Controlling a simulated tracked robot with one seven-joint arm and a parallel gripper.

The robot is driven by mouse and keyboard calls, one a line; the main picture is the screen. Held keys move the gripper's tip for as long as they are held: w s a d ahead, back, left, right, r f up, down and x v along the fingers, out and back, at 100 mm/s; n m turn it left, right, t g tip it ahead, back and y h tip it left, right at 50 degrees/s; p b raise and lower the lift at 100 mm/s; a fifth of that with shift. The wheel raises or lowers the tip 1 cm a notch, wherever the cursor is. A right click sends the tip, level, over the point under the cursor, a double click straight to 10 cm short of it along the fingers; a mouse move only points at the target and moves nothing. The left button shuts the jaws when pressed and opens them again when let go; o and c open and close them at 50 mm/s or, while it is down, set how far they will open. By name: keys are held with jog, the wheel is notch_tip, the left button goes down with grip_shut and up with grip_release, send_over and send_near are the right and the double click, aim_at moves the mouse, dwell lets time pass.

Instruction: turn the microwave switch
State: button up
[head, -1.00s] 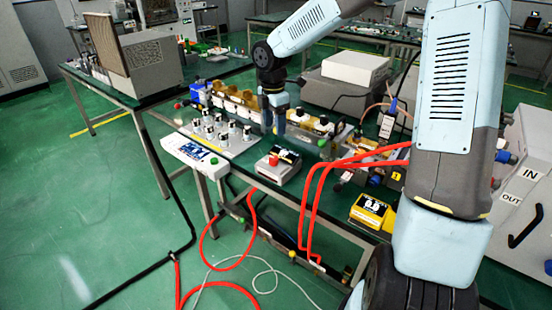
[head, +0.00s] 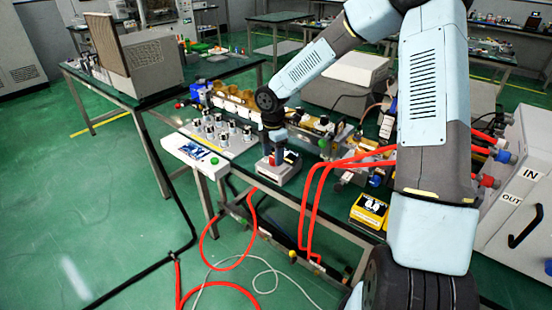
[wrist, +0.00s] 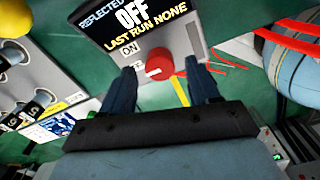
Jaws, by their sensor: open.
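The microwave switch is a red knob (wrist: 158,67) with a pale line across it, on a grey box (head: 281,174) with a black display (wrist: 135,20) reading "OFF" and "LAST RUN NONE". An "ON" label (wrist: 130,53) sits left of the knob. My gripper (wrist: 163,77) is open, with one dark finger on each side of the knob in the wrist view. I cannot tell whether the fingers touch it. In the head view my gripper (head: 276,155) is over the box and hides most of the knob.
A white panel with a green button (head: 190,152) and several metal-capped parts (head: 220,128) lie left of the box. Red hoses (head: 330,167) run close on its right. A yellow meter (head: 370,211) stands further right. The table's front edge is near the box.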

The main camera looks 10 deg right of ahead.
jog(key=shift+f, duration=1)
jog(key=shift+c, duration=0.2)
